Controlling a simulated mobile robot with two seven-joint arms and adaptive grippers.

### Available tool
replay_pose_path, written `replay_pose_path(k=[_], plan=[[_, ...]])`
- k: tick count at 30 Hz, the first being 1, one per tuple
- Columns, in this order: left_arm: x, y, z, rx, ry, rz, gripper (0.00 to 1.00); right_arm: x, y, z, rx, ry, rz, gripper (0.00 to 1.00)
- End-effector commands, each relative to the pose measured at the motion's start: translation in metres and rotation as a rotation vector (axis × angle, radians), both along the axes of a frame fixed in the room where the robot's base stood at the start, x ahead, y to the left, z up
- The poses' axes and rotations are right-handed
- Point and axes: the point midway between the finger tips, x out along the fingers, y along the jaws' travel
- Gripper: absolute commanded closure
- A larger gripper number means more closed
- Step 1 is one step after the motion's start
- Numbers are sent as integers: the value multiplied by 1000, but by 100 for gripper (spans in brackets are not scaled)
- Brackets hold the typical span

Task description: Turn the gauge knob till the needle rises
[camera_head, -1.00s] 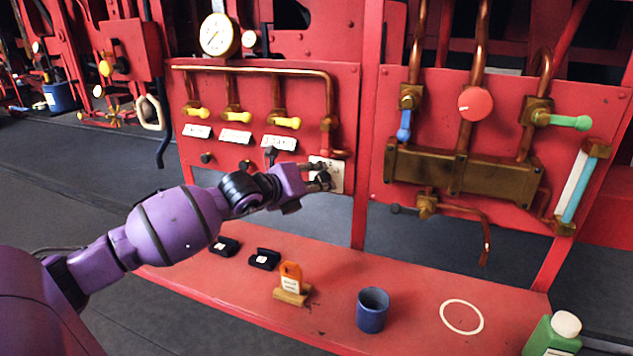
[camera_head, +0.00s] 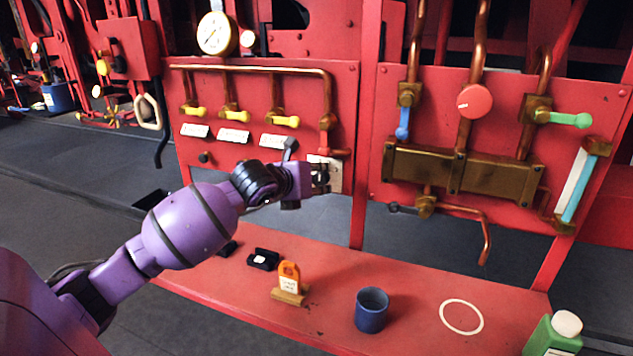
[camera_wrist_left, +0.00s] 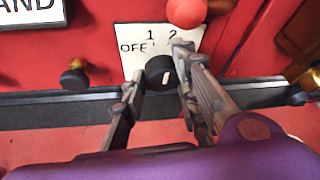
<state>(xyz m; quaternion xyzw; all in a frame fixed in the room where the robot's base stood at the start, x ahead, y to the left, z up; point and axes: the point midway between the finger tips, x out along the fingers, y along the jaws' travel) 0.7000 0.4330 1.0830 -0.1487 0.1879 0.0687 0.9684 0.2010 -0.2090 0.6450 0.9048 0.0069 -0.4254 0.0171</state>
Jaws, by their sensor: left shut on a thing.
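In the head view my left gripper (camera_head: 321,179) is at the plate (camera_head: 335,176) on the red panel and hides the knob. The round white gauge (camera_head: 214,34) with a brass rim is at the top left; its dark needle slants, too small to read exactly. My right gripper is not in view.
Yellow-handled valves (camera_head: 236,116) and white labels (camera_head: 234,135) are above my left arm. A red ball handle (camera_wrist_left: 187,12) is close above the fingers. A blue cup (camera_head: 371,311) and an orange tag on a stand (camera_head: 289,275) are on the red shelf (camera_head: 415,290) below.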

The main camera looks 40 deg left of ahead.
Motion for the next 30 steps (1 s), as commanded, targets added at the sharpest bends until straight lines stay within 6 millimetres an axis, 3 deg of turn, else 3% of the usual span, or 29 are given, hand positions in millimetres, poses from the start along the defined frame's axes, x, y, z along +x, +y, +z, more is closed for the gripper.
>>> replay_pose_path(k=[1, 12, 29, 30], plan=[[-1, 1, -9, 34, 22, 4, 98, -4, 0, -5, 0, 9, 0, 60], [-1, 1, -6, 210, 65, 6, 98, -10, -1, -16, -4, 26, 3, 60], [-1, 2, -4, 244, 73, 9, 98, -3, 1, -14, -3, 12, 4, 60], [-1, 2, -4, 243, 73, 9, 71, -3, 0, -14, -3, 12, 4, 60]])
